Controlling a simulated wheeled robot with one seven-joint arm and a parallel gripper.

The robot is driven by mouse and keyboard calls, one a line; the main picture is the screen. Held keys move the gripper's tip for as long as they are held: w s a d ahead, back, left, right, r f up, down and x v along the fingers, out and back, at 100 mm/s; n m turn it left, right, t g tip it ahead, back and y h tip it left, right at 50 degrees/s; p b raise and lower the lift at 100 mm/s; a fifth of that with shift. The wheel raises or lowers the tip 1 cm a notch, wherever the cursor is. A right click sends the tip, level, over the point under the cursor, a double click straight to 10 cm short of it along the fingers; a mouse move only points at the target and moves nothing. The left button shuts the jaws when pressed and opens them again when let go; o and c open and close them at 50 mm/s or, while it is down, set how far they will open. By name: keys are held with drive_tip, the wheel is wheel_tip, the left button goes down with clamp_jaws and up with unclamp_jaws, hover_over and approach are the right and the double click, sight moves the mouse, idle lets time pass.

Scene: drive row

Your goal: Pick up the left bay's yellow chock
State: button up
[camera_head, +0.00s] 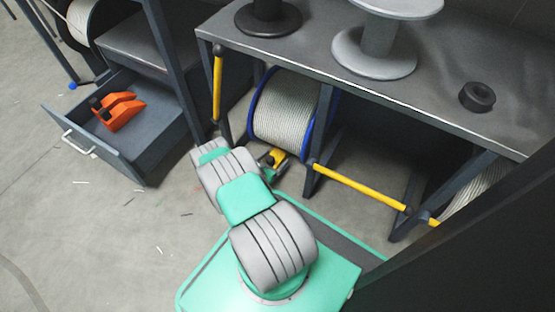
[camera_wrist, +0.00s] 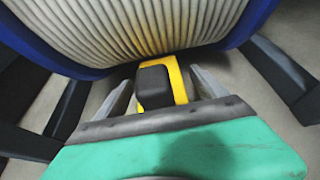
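The yellow chock (camera_wrist: 178,80) with a black block on its near side sits on the floor against the underside of the blue-rimmed cable reel (camera_wrist: 130,30). In the head view the chock (camera_head: 278,156) shows partly, in front of the reel (camera_head: 290,112) in the left bay, with my arm hiding some of it. My gripper (camera_wrist: 161,80) is open, with one grey finger on each side of the chock. Narrow gaps seem to show between the fingers and the chock. Its contact with the floor is hidden by my green gripper body.
A yellow bar (camera_head: 217,85) hangs upright at the left bay's post; another yellow bar (camera_head: 360,187) crosses the neighbouring bay. Dark posts stand either side of the reel. Spools stand on the bench top (camera_head: 420,98).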

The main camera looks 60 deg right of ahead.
clamp_jaws()
idle(0.8)
